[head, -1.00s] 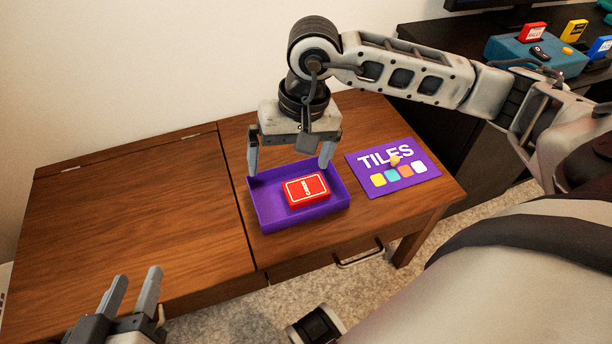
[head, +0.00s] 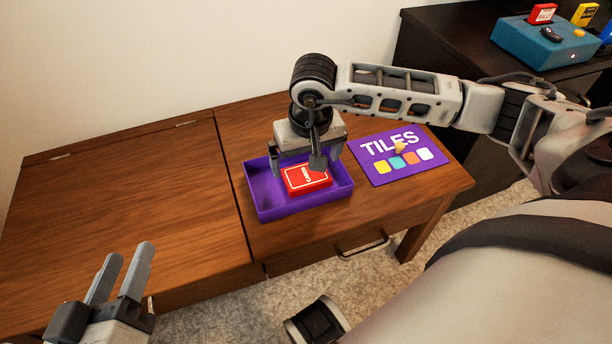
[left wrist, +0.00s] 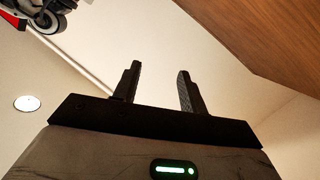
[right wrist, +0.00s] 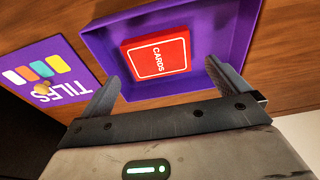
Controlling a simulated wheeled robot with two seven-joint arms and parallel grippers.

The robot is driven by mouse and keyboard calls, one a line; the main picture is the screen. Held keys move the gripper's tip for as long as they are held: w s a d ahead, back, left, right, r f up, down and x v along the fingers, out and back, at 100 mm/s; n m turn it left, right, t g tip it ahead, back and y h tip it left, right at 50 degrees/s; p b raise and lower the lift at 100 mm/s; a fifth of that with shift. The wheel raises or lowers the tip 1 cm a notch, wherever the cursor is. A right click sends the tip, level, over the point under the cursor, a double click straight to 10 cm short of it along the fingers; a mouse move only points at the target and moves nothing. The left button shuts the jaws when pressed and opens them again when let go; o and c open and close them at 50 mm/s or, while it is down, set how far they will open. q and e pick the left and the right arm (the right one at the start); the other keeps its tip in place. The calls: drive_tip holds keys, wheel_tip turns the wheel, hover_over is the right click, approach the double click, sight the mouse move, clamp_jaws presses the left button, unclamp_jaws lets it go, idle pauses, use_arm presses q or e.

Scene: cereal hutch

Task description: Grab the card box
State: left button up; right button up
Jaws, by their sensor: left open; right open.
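The red card box (head: 306,179), marked "CARDS", lies flat inside the purple tray (head: 272,213) on the wooden desk. It also shows in the right wrist view (right wrist: 156,57), with bare tray floor around it. My right gripper (head: 306,166) is open and points down over the tray. In the right wrist view its fingers (right wrist: 166,83) are apart, on either side of the box's near end, with nothing between them; I cannot tell their exact height. My left gripper (head: 122,265) is open and empty at the lower left, in front of the desk; its fingers also show in the left wrist view (left wrist: 158,82).
A purple "TILES" lid (head: 400,160) with a small yellowish knob lies right of the tray. A dark cabinet at the upper right carries a blue box (head: 543,42) with coloured cards. The desk's left half (head: 125,210) is clear.

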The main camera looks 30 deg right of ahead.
sight(306, 174)
wheel_tip(306, 174, down, 4)
drive_tip(key=shift+w+d+f+b, duration=0.1)
drive_tip(key=shift+b, duration=0.7)
drive_tip(key=c, duration=0.9)
use_arm(q)
drive_tip(key=shift+d+r+n+t+h, duration=0.2)
drive_tip(key=shift+r+n+t+h, duration=0.15)
drive_tip(key=shift+r, duration=0.25)
